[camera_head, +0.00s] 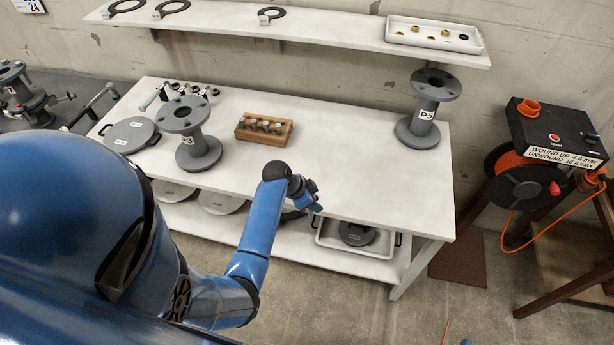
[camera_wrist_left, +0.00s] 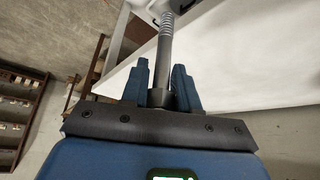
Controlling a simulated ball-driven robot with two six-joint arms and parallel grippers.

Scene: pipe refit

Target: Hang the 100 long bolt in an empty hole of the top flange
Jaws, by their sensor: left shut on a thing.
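My left gripper (camera_head: 305,195) is above the front edge of the white workbench, right of its middle. In the left wrist view its two blue fingers (camera_wrist_left: 160,72) are shut on a grey bolt (camera_wrist_left: 163,50). The bolt's threaded end points away from the palm; its printed size cannot be read. In the head view the bolt cannot be told from the gripper. A grey pipe piece with a holed top flange (camera_head: 186,113) stands upright on the bench's left, apart from the gripper. Another upright flanged piece (camera_head: 430,105), marked P5, stands at the back right.
A wooden block (camera_head: 265,130) with several bolts stands mid-bench. A tray (camera_head: 325,238) is on the lower shelf. A cable reel (camera_head: 525,185) stands right. The bench's right front is clear.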

